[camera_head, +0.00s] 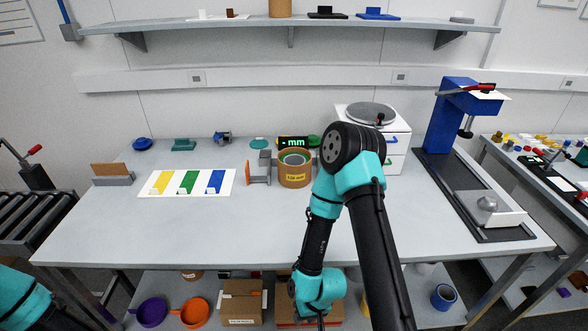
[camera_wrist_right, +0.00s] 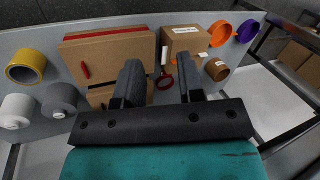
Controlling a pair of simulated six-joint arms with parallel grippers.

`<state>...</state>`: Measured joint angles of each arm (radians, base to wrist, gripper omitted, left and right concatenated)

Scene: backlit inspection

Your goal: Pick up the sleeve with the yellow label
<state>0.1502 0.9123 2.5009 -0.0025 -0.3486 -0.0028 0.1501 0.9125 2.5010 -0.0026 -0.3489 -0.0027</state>
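The sleeve with the yellow label (camera_head: 294,180) is a brown ring-shaped cylinder with a grey-green inside. It stands upright on the table at the grey gauge (camera_head: 260,167), in front of a display reading "- mm". My right arm reaches down past the table's front edge, well away from the sleeve. In the right wrist view my right gripper (camera_wrist_right: 160,78) is over the lower shelf, its two dark fingers apart. A red ring-like tool (camera_wrist_right: 165,78) shows in the gap, apparently beyond the fingers. My left arm shows only at the lower left of the head view; its gripper is out of frame.
The lower shelf holds cardboard boxes (camera_wrist_right: 110,55), an orange bowl (camera_wrist_right: 221,32), a purple bowl (camera_wrist_right: 248,30), tape rolls (camera_wrist_right: 25,66) and a brown cylinder (camera_wrist_right: 216,69). On the table are a coloured board (camera_head: 187,194) and a blue press (camera_head: 450,115). The front middle is clear.

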